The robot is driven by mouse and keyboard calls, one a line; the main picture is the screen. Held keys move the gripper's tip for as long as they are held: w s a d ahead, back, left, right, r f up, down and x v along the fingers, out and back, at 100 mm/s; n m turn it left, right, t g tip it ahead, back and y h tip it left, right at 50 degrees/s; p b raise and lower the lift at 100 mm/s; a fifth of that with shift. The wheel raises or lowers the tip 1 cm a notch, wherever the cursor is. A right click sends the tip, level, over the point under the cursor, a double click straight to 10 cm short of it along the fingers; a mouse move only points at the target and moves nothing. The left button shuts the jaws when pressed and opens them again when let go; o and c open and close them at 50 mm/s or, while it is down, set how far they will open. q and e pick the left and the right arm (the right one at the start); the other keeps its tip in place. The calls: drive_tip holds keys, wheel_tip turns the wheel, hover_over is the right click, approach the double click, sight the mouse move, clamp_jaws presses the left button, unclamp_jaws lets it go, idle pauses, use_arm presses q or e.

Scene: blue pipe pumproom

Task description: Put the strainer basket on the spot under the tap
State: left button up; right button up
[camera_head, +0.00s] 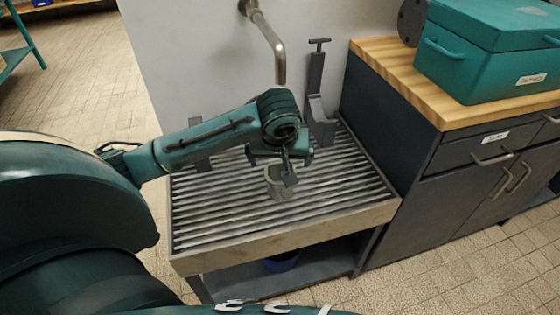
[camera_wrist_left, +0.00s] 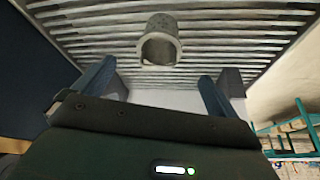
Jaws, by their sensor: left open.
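The strainer basket (camera_head: 279,186) is a small grey cup standing on the slatted grate (camera_head: 225,215). My left gripper (camera_head: 290,168) is open, above and partly in front of the basket, hiding some of it. In the left wrist view the basket (camera_wrist_left: 146,47) appears beyond the gap between the two fingers (camera_wrist_left: 156,74), with its round opening visible; the fingers are not closed on it. The metal tap (camera_head: 272,40) comes out of the wall and points down over the back of the grate. My arm and gripper hide part of the grate below it. My right gripper is not in view.
A grey upright fixture with a T-handle (camera_head: 316,85) stands at the grate's back right. Right of the grate is a dark cabinet with a wooden top (camera_head: 400,80), bearing a teal box (camera_head: 485,60). The grate's front and right areas are clear.

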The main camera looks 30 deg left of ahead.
use_arm(q)
drive_tip(key=s+d+f+m+t+h, duration=0.2)
drive_tip(key=s+d+f+m+h, duration=0.15)
drive_tip(key=d, duration=0.45)
drive_tip(key=s+d+f+m+t+h, duration=0.2)
drive_tip(key=s+d+f+m+h, duration=0.15)
drive_tip(key=d, duration=0.45)
drive_tip(key=s+a+r+m+t, duration=0.2)
drive_tip(key=s+r+t, duration=0.2)
drive_tip(key=s, duration=0.4)
drive_tip(key=shift+r+m+t, duration=0.3)
drive_tip(key=shift+r+t, duration=0.1)
drive_tip(key=shift+t, duration=0.5)
drive_tip(key=shift+s+a, duration=0.1)
drive_tip(key=shift+s, duration=0.05)
